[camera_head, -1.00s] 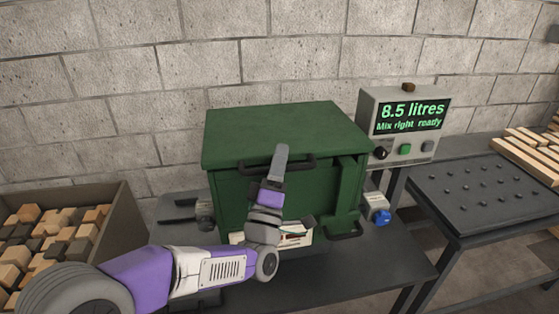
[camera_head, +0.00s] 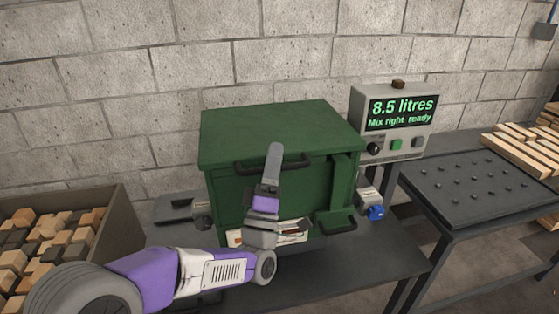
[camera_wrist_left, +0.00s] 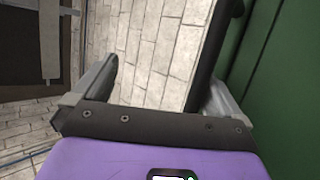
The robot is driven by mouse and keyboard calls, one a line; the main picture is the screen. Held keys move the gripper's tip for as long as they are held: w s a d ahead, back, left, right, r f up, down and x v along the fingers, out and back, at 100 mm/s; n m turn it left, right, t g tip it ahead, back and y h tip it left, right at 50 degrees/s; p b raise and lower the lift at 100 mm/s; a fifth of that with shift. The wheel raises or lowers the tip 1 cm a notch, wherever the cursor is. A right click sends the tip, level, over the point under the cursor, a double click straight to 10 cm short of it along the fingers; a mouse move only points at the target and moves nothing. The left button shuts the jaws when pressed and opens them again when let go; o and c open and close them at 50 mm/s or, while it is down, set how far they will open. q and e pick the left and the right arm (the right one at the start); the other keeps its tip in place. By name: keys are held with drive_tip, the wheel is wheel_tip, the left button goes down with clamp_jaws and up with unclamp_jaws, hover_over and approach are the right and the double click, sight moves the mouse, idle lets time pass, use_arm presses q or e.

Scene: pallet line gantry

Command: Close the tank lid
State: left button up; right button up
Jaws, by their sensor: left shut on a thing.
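The green tank (camera_head: 228,205) stands on a dark bench. Its green lid (camera_head: 270,132) lies down over the top, looking level; I cannot tell whether a thin gap is left under its edge. A dark bar handle (camera_head: 243,168) runs along the lid's front edge. My left gripper (camera_head: 273,152) is at the middle of this handle, pointing up, and is shut on it. In the left wrist view the handle (camera_wrist_left: 212,52) lies by the right finger, and the green tank side is at the right. My right gripper is not in view.
A control box (camera_head: 403,120) reading "8.5 litres, Mix right ready" stands right of the tank. A blue-ended valve (camera_head: 375,212) sticks out at the tank's right. A bin of wooden blocks (camera_head: 120,215) is at left. A dark studded table (camera_head: 470,190) is at right.

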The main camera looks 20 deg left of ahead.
use_arm(q)
drive_tip(key=shift+s+a+f+n+y, duration=0.3)
drive_tip(key=shift+s+a+y, duration=0.1)
drive_tip(key=shift+a+y, duration=0.25)
drive_tip(key=shift+s+f, duration=0.1)
drive_tip(key=shift+s, duration=0.1)
drive_tip(key=shift+c, duration=0.8)
drive_tip(key=shift+s+a, duration=0.2)
drive_tip(key=shift+s, duration=0.55)
drive_tip(key=c, duration=0.5)
approach(260, 172)
drive_tip(key=shift+a+x, duration=0.2)
drive_tip(key=shift+x, duration=1.5)
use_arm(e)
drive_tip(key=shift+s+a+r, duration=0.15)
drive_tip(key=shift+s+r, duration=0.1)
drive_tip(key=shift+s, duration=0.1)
use_arm(q)
drive_tip(key=shift+s, duration=0.1)
